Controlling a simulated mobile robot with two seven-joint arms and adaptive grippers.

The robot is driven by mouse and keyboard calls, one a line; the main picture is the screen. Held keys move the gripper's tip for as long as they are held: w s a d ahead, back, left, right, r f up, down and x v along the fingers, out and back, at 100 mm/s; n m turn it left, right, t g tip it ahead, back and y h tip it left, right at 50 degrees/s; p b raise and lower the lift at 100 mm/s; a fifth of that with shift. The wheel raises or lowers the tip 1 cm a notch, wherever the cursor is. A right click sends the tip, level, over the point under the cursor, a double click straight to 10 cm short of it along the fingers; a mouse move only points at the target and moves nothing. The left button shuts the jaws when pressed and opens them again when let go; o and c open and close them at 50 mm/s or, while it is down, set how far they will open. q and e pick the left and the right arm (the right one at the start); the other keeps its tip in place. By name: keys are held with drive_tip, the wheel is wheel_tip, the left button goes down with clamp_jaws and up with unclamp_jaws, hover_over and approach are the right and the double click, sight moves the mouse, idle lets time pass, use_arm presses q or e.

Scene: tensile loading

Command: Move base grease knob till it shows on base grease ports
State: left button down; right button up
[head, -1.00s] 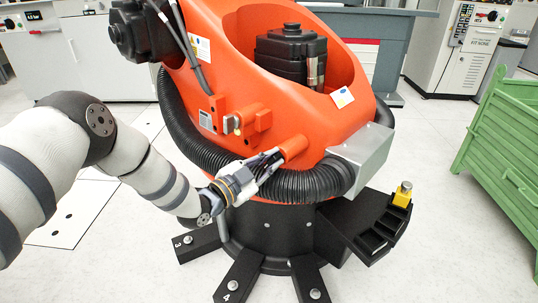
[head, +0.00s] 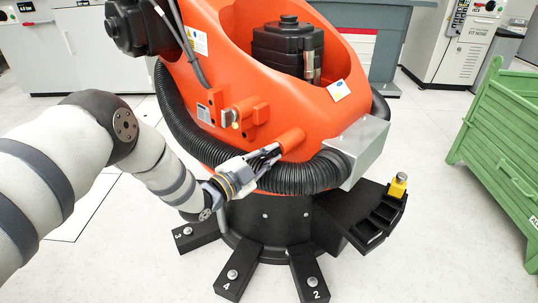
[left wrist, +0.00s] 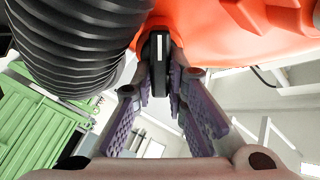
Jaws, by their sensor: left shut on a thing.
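The knob (left wrist: 156,60) is a black piece with a white mark, seen upright in the left wrist view. It sits at the end of an orange stub (head: 291,140) on the orange machine's lower body. My left gripper (head: 272,154) reaches in from the left, and its fingers are shut on the knob. The left wrist view shows the pads of the gripper (left wrist: 171,85) on both sides of it. In the head view the fingers mostly hide the knob. I cannot tell which fittings are the base grease ports. My right gripper is not in view.
A ribbed black hose (head: 300,178) curves close below the gripper. A grey metal box (head: 360,148) is to the right. Numbered black feet (head: 245,262) spread from the base. A green crate (head: 500,150) stands at far right. Pale floor is open at left.

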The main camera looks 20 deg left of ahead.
use_arm(q)
drive_tip(key=shift+f, duration=0.1)
drive_tip(key=c, duration=1.6)
unclamp_jaws()
drive_tip(key=v, duration=1.2)
